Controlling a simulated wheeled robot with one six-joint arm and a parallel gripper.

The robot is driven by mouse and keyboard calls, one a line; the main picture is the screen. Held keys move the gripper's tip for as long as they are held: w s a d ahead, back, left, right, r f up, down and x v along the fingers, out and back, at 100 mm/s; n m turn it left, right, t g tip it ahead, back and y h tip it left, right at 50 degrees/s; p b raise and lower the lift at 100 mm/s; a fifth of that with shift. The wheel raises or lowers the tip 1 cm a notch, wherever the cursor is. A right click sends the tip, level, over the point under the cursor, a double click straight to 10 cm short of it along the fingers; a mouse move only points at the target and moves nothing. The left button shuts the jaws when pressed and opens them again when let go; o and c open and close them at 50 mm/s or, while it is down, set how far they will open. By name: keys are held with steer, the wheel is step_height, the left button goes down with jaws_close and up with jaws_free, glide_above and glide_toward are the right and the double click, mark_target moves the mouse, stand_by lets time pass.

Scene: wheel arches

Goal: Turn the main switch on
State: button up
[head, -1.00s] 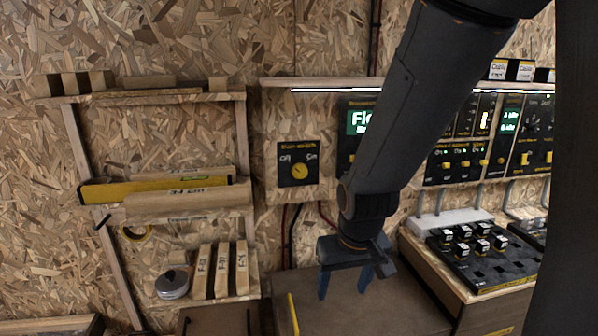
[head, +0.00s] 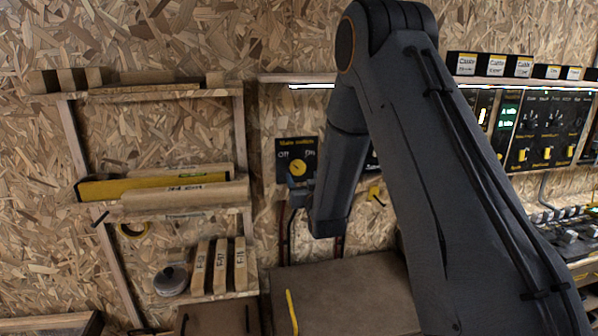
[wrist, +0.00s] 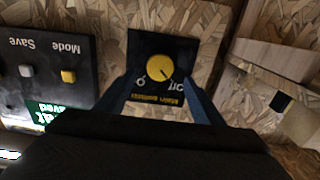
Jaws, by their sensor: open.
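The main switch is a black panel (head: 284,150) with a round yellow knob (head: 297,168) on the chipboard wall, with Off at its left and On at its right. In the wrist view the panel (wrist: 178,47) is upside down, and the dark mark on the knob (wrist: 160,67) points toward the Off side. My gripper (wrist: 158,80) is open and empty, with one blue finger on either side of the lower panel in that view. In the head view my gripper (head: 300,190) is just below the knob, partly hidden by my arm. I cannot tell if it touches the panel.
A panel with Save and Mode buttons (wrist: 45,70) is beside the switch in the wrist view. A shelf with wooden bars (head: 185,196) is left of the switch in the head view. A brown bench top (head: 345,295) lies below.

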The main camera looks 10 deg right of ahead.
mark_target(299, 169)
steer(key=shift+w+p, duration=1.05)
steer(key=shift+w, duration=2.5)
steer(key=c, duration=1)
steer(key=shift+c, duration=0.2)
